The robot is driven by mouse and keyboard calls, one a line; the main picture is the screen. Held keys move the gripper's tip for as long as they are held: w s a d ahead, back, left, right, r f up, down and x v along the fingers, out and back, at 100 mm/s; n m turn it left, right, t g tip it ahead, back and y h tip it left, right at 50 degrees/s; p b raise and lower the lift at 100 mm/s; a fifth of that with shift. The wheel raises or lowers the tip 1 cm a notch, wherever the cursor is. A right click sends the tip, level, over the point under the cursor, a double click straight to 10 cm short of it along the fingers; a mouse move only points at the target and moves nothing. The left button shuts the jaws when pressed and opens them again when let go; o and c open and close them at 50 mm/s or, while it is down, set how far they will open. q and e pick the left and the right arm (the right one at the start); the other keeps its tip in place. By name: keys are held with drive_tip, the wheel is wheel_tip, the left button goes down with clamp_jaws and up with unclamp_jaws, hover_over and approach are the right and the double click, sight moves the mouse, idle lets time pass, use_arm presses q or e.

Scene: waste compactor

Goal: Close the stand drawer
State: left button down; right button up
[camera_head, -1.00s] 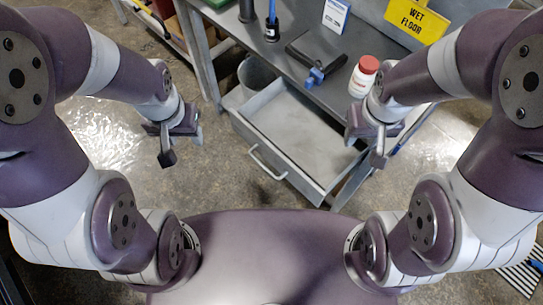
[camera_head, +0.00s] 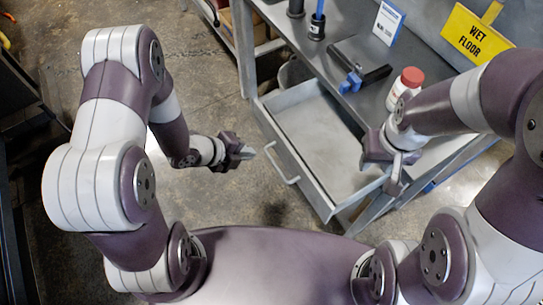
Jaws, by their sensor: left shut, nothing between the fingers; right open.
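The grey metal stand drawer (camera_head: 335,190) is pulled out below the stand's top and looks empty inside. Its front panel faces me and carries a light bar handle (camera_head: 281,163). My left gripper (camera_head: 246,152) is shut and empty, just left of the drawer front and near the handle; I cannot tell whether it touches. My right gripper (camera_head: 393,172) is open and empty, over the right side of the drawer, and hides part of its right edge. The stand (camera_head: 345,55) is a grey metal table with the drawer under its top.
On the stand are a white bottle with a red cap (camera_head: 404,88), a black tool with a blue part (camera_head: 357,76), a blue-and-white sign (camera_head: 388,22) and a yellow wet floor sign (camera_head: 474,33). The floor (camera_head: 205,90) left of the drawer is clear.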

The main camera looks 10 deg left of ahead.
sight(330, 131)
use_arm(q)
drive_tip(key=shift+m+h, duration=0.3)
drive_tip(key=shift+m, duration=0.6)
drive_tip(key=x, duration=0.6)
drive_tip(key=r+x, duration=0.1)
drive_tip(key=x, duration=0.2)
drive_tip(key=shift+w+d+f, duration=0.35)
drive_tip(key=shift+w+d, duration=0.15)
use_arm(e)
drive_tip(key=shift+a+f, duration=0.1)
drive_tip(key=shift+a, duration=0.15)
